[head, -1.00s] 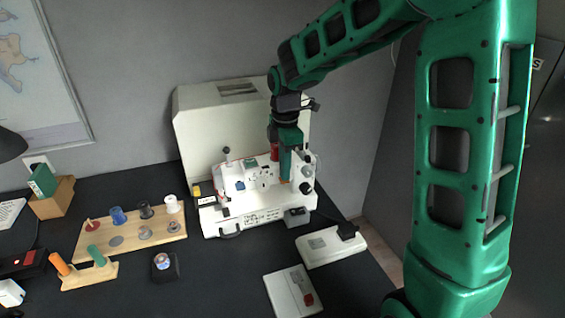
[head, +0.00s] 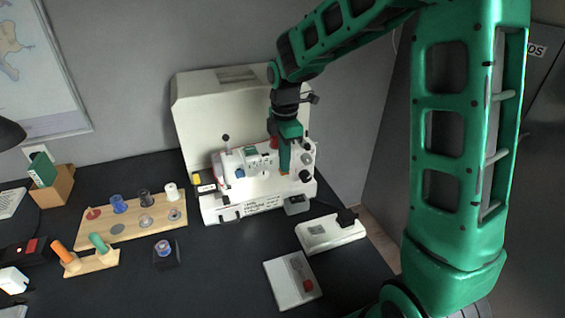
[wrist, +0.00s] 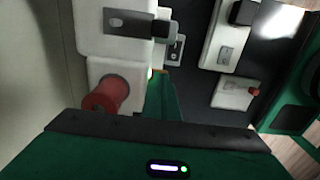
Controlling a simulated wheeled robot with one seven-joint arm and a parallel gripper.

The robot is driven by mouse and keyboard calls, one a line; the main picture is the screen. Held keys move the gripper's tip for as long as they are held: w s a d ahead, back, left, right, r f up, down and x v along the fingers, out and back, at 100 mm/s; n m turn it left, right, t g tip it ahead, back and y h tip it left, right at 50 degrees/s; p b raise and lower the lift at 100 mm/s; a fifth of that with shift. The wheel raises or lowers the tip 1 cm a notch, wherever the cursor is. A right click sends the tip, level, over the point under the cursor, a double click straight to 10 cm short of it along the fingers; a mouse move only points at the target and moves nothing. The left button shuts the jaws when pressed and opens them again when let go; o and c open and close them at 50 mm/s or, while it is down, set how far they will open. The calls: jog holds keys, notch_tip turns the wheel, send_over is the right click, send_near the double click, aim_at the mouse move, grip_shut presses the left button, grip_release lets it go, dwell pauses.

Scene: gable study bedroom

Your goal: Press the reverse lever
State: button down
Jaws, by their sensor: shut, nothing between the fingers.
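A white sewing machine (head: 230,188) stands at the back of the desk in the head view, with dark knobs on its right end. My gripper (head: 284,172) is shut and empty, pointing down at the front of the machine's right end. Its green fingers hide part of that face; I cannot tell whether they touch it. The wrist view shows the closed fingers (wrist: 161,92) beside a red spool (wrist: 106,94) and below a grey metal plate (wrist: 128,22) on the machine. I cannot make out for certain which part is the reverse lever.
A cream case (head: 215,100) stands behind the machine. A white foot pedal (head: 330,233) and a white box with a red switch (head: 293,282) lie at the front right. A wooden spool board (head: 130,228) is at the left. The dark desk between them is partly clear.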

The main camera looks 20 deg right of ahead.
notch_tip(320, 180, up, 14)
jog(key=shift+f, duration=0.2)
dwell(1.2)
jog(key=s+d+f+m, duration=0.2)
jog(key=s+d+m, duration=0.3)
jog(key=s+m, duration=0.3)
jog(key=s+d+f+m, duration=0.3)
jog(key=s+d+m, duration=0.3)
jog(key=s, duration=0.7)
jog(key=s+d+f+m, duration=0.3)
jog(key=s+d+m, duration=0.3)
jog(key=s+m, duration=0.4)
jog(key=shift+s, duration=0.5)
jog(key=shift+f, duration=0.1)
jog(key=shift+w+f, duration=0.25)
jog(key=shift+w, duration=0.4)
